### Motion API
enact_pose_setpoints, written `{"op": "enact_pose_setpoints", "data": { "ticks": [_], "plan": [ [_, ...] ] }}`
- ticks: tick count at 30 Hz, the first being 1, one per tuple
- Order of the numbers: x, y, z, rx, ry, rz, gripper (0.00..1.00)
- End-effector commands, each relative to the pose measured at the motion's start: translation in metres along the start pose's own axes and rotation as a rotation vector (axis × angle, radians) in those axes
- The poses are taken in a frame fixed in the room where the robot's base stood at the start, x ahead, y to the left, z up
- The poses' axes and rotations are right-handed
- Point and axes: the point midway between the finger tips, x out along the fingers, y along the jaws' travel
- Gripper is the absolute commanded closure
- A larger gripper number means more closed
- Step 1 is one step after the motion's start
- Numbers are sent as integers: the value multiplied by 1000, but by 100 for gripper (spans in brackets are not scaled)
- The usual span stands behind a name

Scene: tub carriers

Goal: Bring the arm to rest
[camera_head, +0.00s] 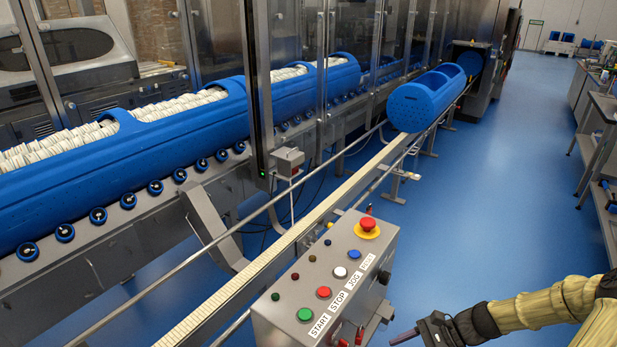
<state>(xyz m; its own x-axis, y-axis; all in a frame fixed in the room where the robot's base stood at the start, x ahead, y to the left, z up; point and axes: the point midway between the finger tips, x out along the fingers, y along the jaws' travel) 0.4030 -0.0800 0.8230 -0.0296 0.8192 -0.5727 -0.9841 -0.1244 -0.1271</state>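My gripper (405,337) shows at the bottom right, at the end of my arm, which comes in from the right edge. One dark finger with a purple-grey tip points left; the rest is cut off by the bottom edge, so its opening cannot be judged. No object is seen in it. It is to the right of the control box (262,318), apart from it. A blue tub carrier (418,108) lies on the narrow conveyor (240,284) further back, away from my gripper.
The control box carries a red emergency stop (367,225), a green button (305,314) and other buttons. Blue carriers (170,150) full of pale items lie on the roller line at left. A workbench (600,115) stands at right. Blue floor (500,200) between is clear.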

Motion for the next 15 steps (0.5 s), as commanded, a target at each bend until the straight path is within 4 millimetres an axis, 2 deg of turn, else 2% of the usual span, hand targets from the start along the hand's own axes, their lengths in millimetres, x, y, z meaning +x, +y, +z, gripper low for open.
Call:
{"op": "enact_pose_setpoints", "data": {
  "ticks": [1, 8, 15],
  "plan": [
    [-1, 1, 14, -52, 59, 58, 41],
    [-7, 10, 53, -300, 288, 266, 41],
    [-26, 12, 102, -588, 498, 438, 41]
  ]
}}
